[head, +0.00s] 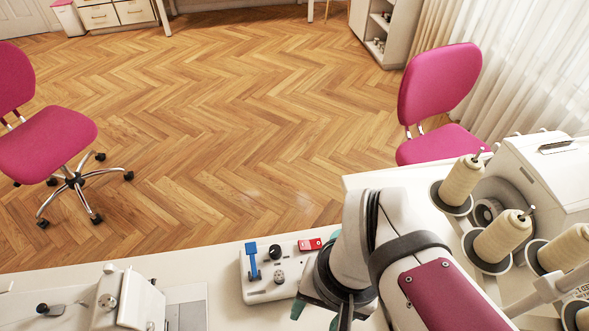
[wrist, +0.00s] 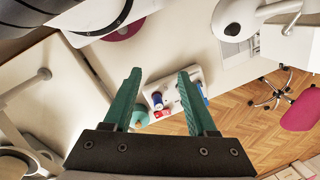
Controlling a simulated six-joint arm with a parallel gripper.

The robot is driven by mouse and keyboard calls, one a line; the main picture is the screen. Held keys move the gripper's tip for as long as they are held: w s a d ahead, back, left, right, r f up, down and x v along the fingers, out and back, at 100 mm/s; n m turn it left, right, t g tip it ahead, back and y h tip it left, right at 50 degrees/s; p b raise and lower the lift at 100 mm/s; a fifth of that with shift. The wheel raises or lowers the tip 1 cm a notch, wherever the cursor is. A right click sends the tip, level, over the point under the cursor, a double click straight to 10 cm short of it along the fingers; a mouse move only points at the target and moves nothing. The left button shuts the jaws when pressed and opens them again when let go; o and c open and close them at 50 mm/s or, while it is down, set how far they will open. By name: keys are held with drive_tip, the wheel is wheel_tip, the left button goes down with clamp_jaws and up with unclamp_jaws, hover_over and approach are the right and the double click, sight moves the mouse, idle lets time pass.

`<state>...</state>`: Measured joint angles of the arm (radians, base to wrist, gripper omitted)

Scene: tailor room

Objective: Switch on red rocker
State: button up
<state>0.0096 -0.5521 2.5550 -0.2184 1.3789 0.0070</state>
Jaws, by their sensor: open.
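The red rocker (head: 310,244) sits at the far right corner of a white control panel (head: 258,293) on the table. Its tilt is too small to read. A blue lever (head: 252,262), a black knob (head: 275,251) and a grey knob (head: 280,277) share the panel. In the wrist view the red rocker (wrist: 162,114) shows beyond my gripper (wrist: 160,74), between its two teal fingers. The fingers are apart with nothing between them, and no contact with the panel shows. In the head view my arm hides most of the gripper, just right of the panel.
A white sewing machine (head: 118,300) stands left of the panel. Cream thread spools (head: 500,237) and a white machine (head: 550,165) stand at the right. Pink chairs (head: 50,143) are on the wooden floor beyond the table. The tabletop (head: 215,264) just left of the panel is clear.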

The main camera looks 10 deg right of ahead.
sight(301, 245)
drive_tip(key=w+n, duration=0.1)
drive_tip(key=w, duration=0.2)
drive_tip(key=w+d+n, duration=0.1)
drive_tip(key=w, duration=0.3)
drive_tip(key=w+d, duration=0.1)
drive_tip(key=w, duration=0.3)
drive_tip(key=shift+r+n, duration=0.3)
drive_tip(key=shift+n, duration=0.1)
drive_tip(key=c, duration=0.7)
drive_tip(key=w+d+f+n, duration=0.1)
drive_tip(key=w, duration=0.2)
drive_tip(key=w+d+f, duration=0.1)
drive_tip(key=w, duration=0.2)
drive_tip(key=w+d+f+n, duration=0.1)
drive_tip(key=w, duration=0.2)
drive_tip(key=shift+w+n, duration=0.1)
drive_tip(key=shift+n, duration=0.2)
clamp_jaws()
drive_tip(key=f, duration=0.4)
drive_tip(key=a+f, duration=0.1)
drive_tip(key=f, duration=0.4)
drive_tip(key=a+f, duration=0.1)
drive_tip(key=f, duration=0.4)
drive_tip(key=shift+a, duration=0.2)
drive_tip(key=shift+a+f, duration=0.1)
drive_tip(key=shift+f, duration=0.05)
